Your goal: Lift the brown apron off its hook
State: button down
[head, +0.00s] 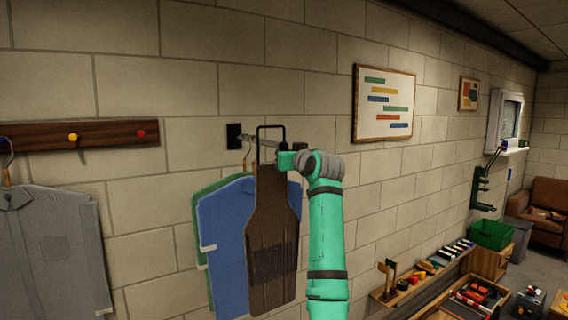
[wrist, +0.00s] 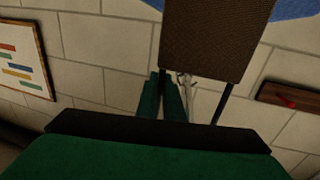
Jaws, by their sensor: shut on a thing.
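The brown apron (head: 272,245) hangs upright in front of blue and green garments; its top also shows in the wrist view (wrist: 205,40). Its stiff black neck loop (head: 270,127) rises above the grey wall bar (head: 262,143). I cannot tell whether the loop still touches the bar. My gripper (head: 284,159) is at the apron's top right corner, by the right side of the loop. In the wrist view its green fingers (wrist: 165,98) are close together at the apron's top edge, shut on the apron's strap. The exact grip is partly hidden.
The blue garment (head: 222,235) and green garment (head: 198,210) hang close behind the apron. A grey shirt (head: 50,245) hangs at left under a wooden peg rail (head: 90,136). A framed picture (head: 384,103) is on the wall at right. Low shelves (head: 425,283) stand at lower right.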

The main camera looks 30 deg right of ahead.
jog(key=s+a+r, duration=0.1)
jog(key=s, duration=0.8)
jog(key=s+a+r, duration=0.1)
jog(key=s+a, duration=0.1)
jog(key=s, duration=0.6)
jog(key=shift+s+a+r, duration=0.25)
jog(key=shift+s+r, duration=0.1)
jog(key=shift+r, duration=0.05)
dwell(0.5)
jog(key=s, duration=0.9)
dwell(1.0)
dwell(0.6)
